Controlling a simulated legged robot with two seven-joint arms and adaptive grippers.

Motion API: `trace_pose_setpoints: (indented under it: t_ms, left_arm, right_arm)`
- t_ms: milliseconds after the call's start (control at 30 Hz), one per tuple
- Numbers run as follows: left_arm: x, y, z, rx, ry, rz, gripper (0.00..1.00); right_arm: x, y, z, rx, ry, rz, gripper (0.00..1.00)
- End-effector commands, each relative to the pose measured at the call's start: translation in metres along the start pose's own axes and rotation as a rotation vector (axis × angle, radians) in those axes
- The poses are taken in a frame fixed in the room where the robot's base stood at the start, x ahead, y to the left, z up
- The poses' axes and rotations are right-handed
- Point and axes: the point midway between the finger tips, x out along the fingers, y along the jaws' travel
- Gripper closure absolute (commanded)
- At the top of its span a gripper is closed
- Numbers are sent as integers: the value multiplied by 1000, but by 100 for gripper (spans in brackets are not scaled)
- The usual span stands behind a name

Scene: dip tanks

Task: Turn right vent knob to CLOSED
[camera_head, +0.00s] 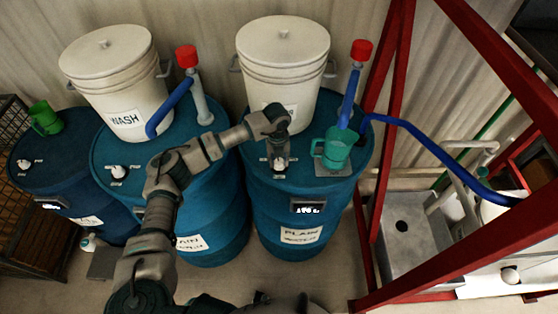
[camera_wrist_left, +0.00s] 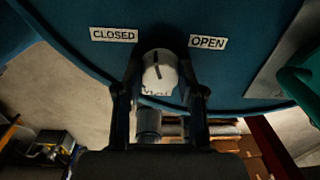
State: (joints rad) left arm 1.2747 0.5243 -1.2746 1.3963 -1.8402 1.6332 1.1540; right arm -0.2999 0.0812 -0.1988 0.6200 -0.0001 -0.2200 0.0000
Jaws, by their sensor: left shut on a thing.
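The right vent knob (camera_wrist_left: 158,72) is a round white knob on top of the right blue drum (camera_head: 318,200). Its dark pointer line runs nearly straight up in the left wrist view, between the CLOSED label (camera_wrist_left: 114,35) on the left and the OPEN label (camera_wrist_left: 208,42) on the right. My left gripper (camera_head: 279,162) reaches down over the drum's front edge, and its fingers are shut on the knob, one on each side. In the head view the gripper hides most of the knob. My right gripper cannot be made out.
A teal mug (camera_head: 335,148) stands right of my left gripper on the same drum. A white bucket (camera_head: 283,60) and a red-capped blue pipe (camera_head: 352,90) stand behind. The middle drum (camera_head: 205,215) has its own white knob (camera_head: 118,172). Red frame bars (camera_head: 385,130) rise at right.

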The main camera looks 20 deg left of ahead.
Motion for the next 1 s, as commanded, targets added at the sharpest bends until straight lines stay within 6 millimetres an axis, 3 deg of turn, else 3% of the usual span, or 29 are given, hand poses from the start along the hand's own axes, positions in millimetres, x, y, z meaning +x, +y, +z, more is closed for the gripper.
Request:
trace_pose_setpoints:
  t_ms: [500, 1000]
  left_arm:
    - [0, 0, 0, -385, -12, 0, 96]
    - [0, 0, 0, -489, -15, 0, 96]
  right_arm:
    - [0, -1, 0, -1, 0, -1, 100]
    - [0, -3, 0, -1, 0, -3, 100]
